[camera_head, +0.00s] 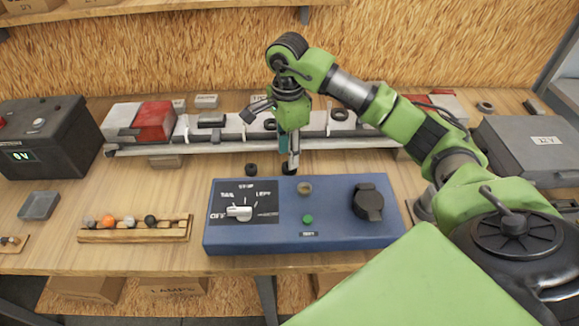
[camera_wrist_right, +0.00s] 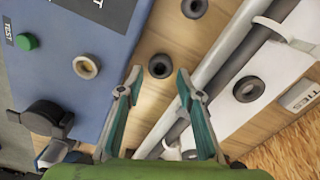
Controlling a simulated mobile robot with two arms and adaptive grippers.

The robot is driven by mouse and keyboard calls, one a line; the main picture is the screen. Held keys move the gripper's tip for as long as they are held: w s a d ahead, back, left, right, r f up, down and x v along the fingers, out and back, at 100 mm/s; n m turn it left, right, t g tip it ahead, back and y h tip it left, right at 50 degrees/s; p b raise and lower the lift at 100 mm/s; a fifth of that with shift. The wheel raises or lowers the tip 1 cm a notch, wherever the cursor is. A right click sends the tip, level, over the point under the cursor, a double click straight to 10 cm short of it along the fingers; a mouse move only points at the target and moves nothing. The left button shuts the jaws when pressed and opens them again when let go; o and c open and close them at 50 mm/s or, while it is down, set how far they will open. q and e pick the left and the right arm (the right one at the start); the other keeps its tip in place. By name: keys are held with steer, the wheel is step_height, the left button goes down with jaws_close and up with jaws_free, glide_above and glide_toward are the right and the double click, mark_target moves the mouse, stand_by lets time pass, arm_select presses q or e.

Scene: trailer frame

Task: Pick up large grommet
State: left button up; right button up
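Several dark ring-shaped grommets show. One grommet (camera_wrist_right: 160,74) lies on the wooden bench between the blue control box and the trailer frame; in the head view (camera_head: 289,170) it is partly behind my fingers. A second grommet (camera_head: 251,170) sits to its left and shows at the top of the wrist view (camera_wrist_right: 194,7). Another dark ring (camera_wrist_right: 248,89) is on the white panel of the frame. I cannot tell surely which is the large one. My right gripper (camera_head: 291,162) points down above the first grommet, its fingers apart and empty (camera_wrist_right: 157,82). My left gripper is not seen.
The blue control box (camera_head: 290,243), with a knob and a black connector, stands close in front. The trailer frame (camera_head: 225,147) runs behind. A wooden rack (camera_head: 135,236) with coloured balls is left. A battery box (camera_head: 45,140) and grey case (camera_head: 535,150) stand at the sides.

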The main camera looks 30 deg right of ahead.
steer(key=shift+f+p, duration=0.3)
steer(key=shift+f, duration=0.15)
steer(key=f+p, duration=0.1)
steer(key=f, duration=0.3)
steer(key=shift+d+f+p, duration=0.2)
steer(key=shift+f+p, duration=0.1)
steer(key=shift+p, duration=0.1)
steer(key=c, duration=0.5)
